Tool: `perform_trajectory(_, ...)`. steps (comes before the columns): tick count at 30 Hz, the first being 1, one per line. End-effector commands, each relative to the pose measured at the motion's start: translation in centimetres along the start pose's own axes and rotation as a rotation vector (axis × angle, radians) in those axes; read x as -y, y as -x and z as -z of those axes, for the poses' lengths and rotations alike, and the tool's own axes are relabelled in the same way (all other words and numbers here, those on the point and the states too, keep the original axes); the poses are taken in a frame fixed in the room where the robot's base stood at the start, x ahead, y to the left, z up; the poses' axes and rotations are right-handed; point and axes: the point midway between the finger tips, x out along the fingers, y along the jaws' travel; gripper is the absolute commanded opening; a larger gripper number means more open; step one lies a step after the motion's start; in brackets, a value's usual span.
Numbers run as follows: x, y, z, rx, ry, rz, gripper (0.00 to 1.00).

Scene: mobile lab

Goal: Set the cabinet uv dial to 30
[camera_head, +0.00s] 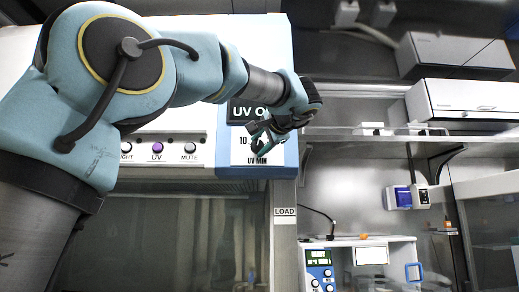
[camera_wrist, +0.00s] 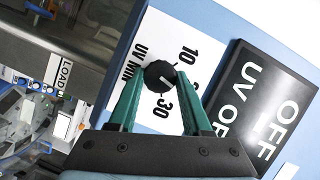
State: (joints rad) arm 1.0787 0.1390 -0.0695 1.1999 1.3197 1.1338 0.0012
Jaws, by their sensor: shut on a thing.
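The UV dial is a small black ribbed knob (camera_wrist: 158,73) on a white scale plate (camera_wrist: 150,45) marked UV MIN, with 10 and 30 readable. A short white mark on the knob's face points roughly toward the 30, but its exact setting is hard to read. My gripper (camera_wrist: 161,78) has its two green fingers closed on opposite sides of the knob. In the head view my gripper (camera_head: 262,142) is at the cabinet (camera_head: 284,60) panel and hides the knob. Part of the scale plate (camera_head: 238,157) shows there.
A dark display (camera_wrist: 262,105) beside the dial reads OFF and UV OFF. Buttons including UV (camera_head: 157,147) and MUTE (camera_head: 190,147) lie left of the dial. A LOAD label (camera_head: 285,211) is below. A white instrument (camera_head: 360,262) stands lower right; shelves hold boxes (camera_head: 470,100).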

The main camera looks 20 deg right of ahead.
Motion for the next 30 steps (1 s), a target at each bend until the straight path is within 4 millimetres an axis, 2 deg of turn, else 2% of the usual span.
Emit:
perform_trajectory(18,-0.76,-0.01,-0.12,-0.004,-0.520,0.218,0.00)
perform_trajectory(30,-0.74,-0.06,-0.19,-0.003,-0.716,0.298,0.00)
